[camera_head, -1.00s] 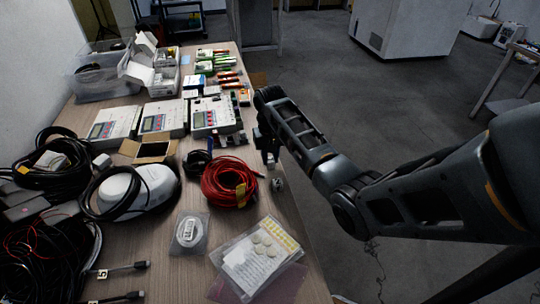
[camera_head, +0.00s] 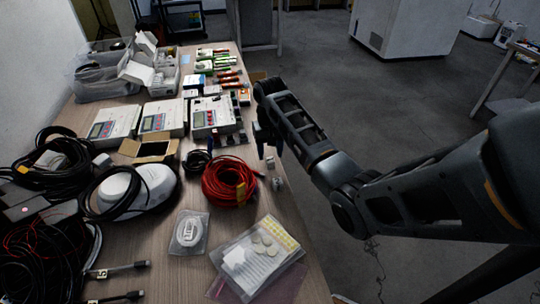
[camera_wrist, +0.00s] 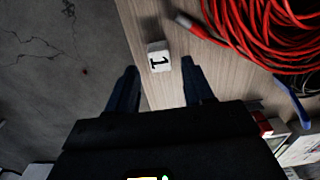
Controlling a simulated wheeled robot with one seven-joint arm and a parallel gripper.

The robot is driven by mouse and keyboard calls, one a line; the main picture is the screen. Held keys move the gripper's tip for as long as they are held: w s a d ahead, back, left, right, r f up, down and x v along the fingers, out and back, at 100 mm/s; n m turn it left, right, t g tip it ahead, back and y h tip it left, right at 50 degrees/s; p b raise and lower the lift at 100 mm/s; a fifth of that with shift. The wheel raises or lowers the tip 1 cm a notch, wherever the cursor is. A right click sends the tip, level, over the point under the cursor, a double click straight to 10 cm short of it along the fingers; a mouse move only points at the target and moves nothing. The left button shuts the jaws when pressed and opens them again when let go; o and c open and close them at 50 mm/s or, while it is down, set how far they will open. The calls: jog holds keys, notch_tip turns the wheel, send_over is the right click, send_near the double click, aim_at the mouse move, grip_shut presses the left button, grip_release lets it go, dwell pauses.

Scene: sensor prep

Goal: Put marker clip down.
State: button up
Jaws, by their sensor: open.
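The marker clip (camera_wrist: 158,57) is a small white block with a black "1". It rests on the wooden table close to the right edge; in the head view it shows as a small pale block (camera_head: 270,162). My gripper (camera_wrist: 159,66) is open and empty, its two dark fingers apart with the clip beyond and between their tips. In the head view my gripper (camera_head: 267,151) hangs just above the clip, clear of it.
A red cable coil (camera_head: 229,181) lies left of the clip, with its plug end (camera_wrist: 187,22) close by. Bagged items (camera_head: 189,231), meters (camera_head: 211,116) and black cables (camera_head: 50,155) crowd the table (camera_head: 150,240). Open floor (camera_head: 400,120) is to the right.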

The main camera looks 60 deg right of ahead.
aim_at(270, 159)
notch_tip(270, 159, up, 10)
jog(key=shift+p, duration=0.35)
